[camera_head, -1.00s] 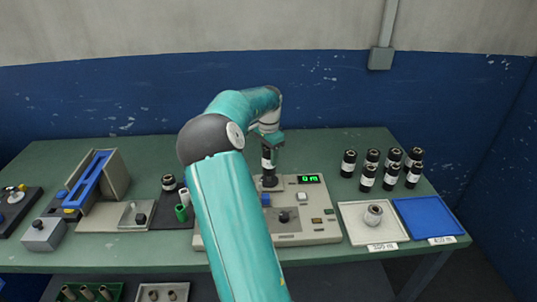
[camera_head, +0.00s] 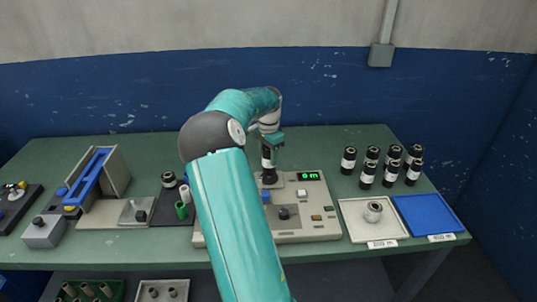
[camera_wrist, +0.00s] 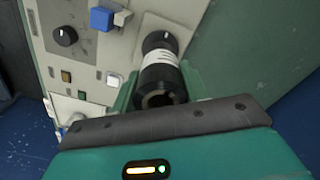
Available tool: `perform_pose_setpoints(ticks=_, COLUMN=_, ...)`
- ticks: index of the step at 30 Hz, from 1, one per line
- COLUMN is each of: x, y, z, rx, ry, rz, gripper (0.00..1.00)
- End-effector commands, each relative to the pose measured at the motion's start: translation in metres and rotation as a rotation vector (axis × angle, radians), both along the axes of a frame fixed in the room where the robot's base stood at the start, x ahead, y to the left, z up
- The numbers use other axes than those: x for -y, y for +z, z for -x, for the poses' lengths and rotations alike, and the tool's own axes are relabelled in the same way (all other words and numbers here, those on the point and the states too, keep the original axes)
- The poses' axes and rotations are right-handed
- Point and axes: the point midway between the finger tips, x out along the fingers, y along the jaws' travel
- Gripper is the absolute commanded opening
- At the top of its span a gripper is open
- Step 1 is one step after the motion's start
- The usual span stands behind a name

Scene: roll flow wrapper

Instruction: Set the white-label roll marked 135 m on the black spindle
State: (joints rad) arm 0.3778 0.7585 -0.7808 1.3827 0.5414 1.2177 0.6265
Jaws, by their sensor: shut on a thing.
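A black roll with a white label band (camera_head: 268,158) is held upright in my gripper (camera_head: 270,140), at the back left of the beige machine. It also shows in the wrist view (camera_wrist: 160,72), between the jaws of my gripper (camera_wrist: 158,92). The label has marks too small to read. My gripper is shut on the roll.
The beige machine (camera_head: 305,232) has a green display (camera_head: 308,176) reading 0 m, a black knob (camera_head: 283,213) and buttons. Several similar rolls (camera_head: 390,165) stand at the back right. A white tray (camera_head: 355,232) holds a pale roll; a blue tray (camera_head: 430,217) is empty.

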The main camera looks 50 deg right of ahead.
Motion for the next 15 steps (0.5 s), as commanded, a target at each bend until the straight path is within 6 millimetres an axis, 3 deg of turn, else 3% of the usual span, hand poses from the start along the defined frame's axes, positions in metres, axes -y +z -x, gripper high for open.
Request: perform_pose_setpoints(ticks=15, x=-0.0002, y=-0.0093, z=-0.0001, rx=0.0, ry=0.0, rz=-0.001, gripper=0.18)
